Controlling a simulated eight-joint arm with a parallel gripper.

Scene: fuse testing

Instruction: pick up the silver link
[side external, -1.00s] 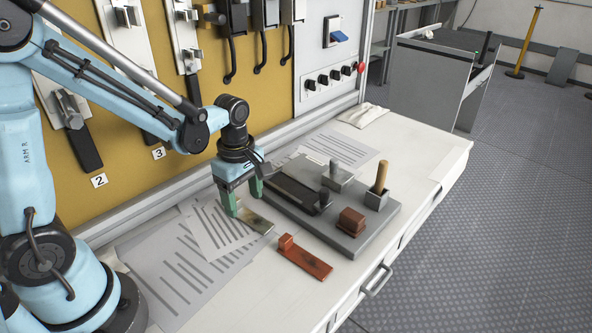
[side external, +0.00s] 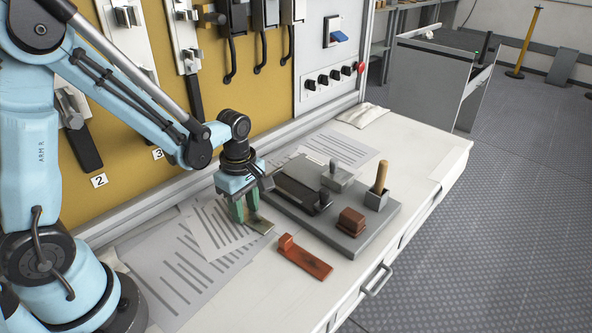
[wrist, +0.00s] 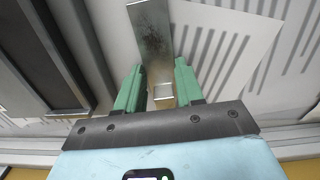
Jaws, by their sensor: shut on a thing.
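The silver link (side external: 261,225) is a flat metal bar with a small raised block at one end. It lies over the printed sheets on the bench, just left of the grey tray. My gripper (side external: 245,214) points down at the link's block end, and its green fingers are shut on that block. In the wrist view, the fingers (wrist: 160,92) stand on either side of the block, and the silver link's flat bar (wrist: 151,45) extends away from them. In the side view, the fingers hide the block end.
A copper-red link (side external: 304,258) lies just in front of the silver one. The grey tray (side external: 338,236) to the right holds a dark slab, a copper block, a grey block and a wooden-handled tool (side external: 379,185). Printed sheets (side external: 180,262) cover the bench at left.

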